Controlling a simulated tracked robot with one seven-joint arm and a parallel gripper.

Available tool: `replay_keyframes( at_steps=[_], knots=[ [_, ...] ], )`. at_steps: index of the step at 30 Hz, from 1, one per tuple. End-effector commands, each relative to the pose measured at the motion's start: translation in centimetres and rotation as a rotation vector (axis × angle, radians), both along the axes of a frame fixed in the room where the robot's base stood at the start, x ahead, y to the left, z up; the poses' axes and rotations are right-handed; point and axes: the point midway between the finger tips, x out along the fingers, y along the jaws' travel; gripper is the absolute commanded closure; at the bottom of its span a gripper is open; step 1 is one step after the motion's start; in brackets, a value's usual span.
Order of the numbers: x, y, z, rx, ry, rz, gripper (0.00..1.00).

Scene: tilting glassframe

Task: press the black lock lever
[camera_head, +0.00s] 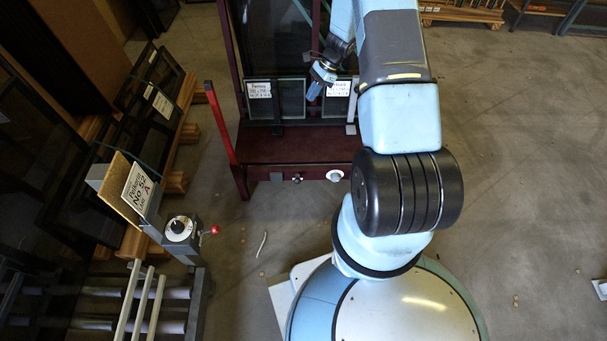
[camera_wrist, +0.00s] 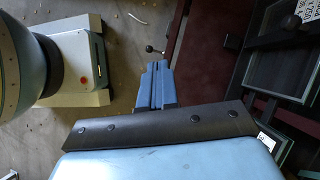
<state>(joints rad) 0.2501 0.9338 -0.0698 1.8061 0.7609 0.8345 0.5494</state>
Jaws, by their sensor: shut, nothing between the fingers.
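My gripper (camera_head: 314,93) is shut and empty, with its blue fingers angled downward in front of the dark red glass frame (camera_head: 300,150). It also shows in the wrist view (camera_wrist: 157,68). In the wrist view a small lever with a dark ball end (camera_wrist: 150,48) stands out from the frame's edge, just past the fingertips in the picture; I cannot tell the depth between them. A dark bar with a round black knob (camera_wrist: 290,22) shows at the upper right of that view. I cannot tell for sure which of these is the black lock lever.
Small glass panes with labels (camera_head: 258,89) stand on the frame. A white round knob (camera_head: 335,175) sits on its front edge. A red post (camera_head: 220,125) rises at its left. A grey stand with a red-ball handle (camera_head: 215,230) is at left. The floor at right is mostly clear.

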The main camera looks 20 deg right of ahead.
Motion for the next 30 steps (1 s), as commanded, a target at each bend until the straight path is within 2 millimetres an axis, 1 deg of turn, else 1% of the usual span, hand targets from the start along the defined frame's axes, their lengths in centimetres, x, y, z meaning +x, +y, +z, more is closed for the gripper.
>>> replay_keyframes(
  at_steps=[1,3,5,6,8,9,11,12,16,18,22,25,30],
  knots=[
    [-0.3,-0.3,-2.4,0.009,0.030,-0.033,1.00],
    [-0.7,-0.6,-5.2,0.018,0.066,-0.079,1.00],
    [-1.0,-0.9,-7.6,0.026,0.096,-0.116,1.00],
    [-1.4,-1.0,-9.3,0.032,0.117,-0.144,1.00],
    [-1.9,-1.3,-11.7,0.038,0.148,-0.181,1.00],
    [-2.4,-1.4,-13.3,0.043,0.168,-0.208,1.00],
    [-3.1,-1.6,-15.7,0.048,0.199,-0.246,1.00],
    [-3.5,-1.6,-17.2,0.053,0.217,-0.270,1.00],
    [-5.1,-1.7,-21.4,0.061,0.272,-0.336,1.00],
    [-5.8,-1.8,-23.1,0.065,0.294,-0.364,1.00],
    [-6.7,-1.8,-25.1,0.069,0.320,-0.398,1.00],
    [-7.0,-1.7,-25.7,0.070,0.328,-0.409,1.00],
    [-7.0,-1.7,-25.8,0.071,0.330,-0.411,1.00]
  ],
)
